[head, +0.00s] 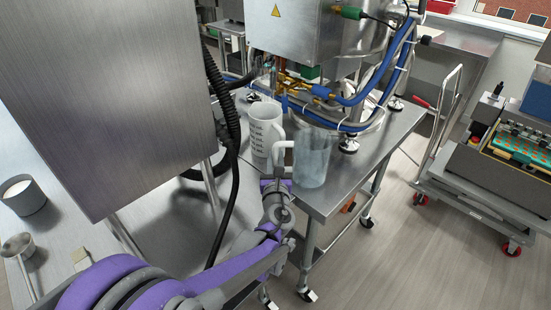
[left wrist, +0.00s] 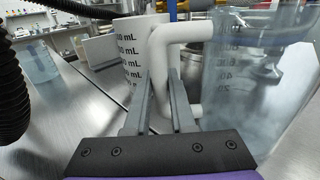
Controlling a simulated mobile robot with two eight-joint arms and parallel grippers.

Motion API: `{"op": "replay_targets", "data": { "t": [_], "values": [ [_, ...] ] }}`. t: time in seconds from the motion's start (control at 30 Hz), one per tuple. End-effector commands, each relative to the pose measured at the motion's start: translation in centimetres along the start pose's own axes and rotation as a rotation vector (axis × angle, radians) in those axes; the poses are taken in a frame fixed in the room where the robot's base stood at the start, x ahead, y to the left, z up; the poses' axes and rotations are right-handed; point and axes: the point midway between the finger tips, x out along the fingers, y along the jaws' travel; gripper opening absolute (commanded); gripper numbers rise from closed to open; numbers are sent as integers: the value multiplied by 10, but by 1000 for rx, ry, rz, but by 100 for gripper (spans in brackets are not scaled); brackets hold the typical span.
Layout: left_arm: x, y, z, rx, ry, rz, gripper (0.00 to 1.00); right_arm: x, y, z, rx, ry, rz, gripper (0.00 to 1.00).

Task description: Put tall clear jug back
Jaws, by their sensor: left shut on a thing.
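The tall clear jug (head: 313,158) is upright at the near end of the steel table (head: 326,201). It has a pale handle on its left side, and whether its base touches the table is hard to tell. My left gripper (head: 277,178) is shut on this handle. In the left wrist view, the gripper's two grey fingers (left wrist: 160,110) stand either side of the handle, and the clear jug (left wrist: 255,90) fills the right side. My right gripper is not in view.
A white measuring jug (head: 265,128) stands close behind the clear jug's handle. The depositor machine (head: 306,35) with blue hoses is behind. A large steel cabinet (head: 95,90) and black hose flank my left arm. A cart (head: 480,185) stands at right, beyond open floor.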

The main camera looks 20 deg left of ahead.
Motion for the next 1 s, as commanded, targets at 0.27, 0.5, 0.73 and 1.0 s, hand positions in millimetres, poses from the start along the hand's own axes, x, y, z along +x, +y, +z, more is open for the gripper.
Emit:
{"op": "replay_targets", "data": {
  "t": [0.27,0.5,0.73,1.0],
  "values": [
    [0,0,-6,0,0,0,0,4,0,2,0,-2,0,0],
    [0,0,-7,0,0,0,50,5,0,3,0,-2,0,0],
    [0,0,-7,0,0,0,58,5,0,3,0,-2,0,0],
    [-15,0,-7,0,-1,-1,58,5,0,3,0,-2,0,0]
  ]
}}
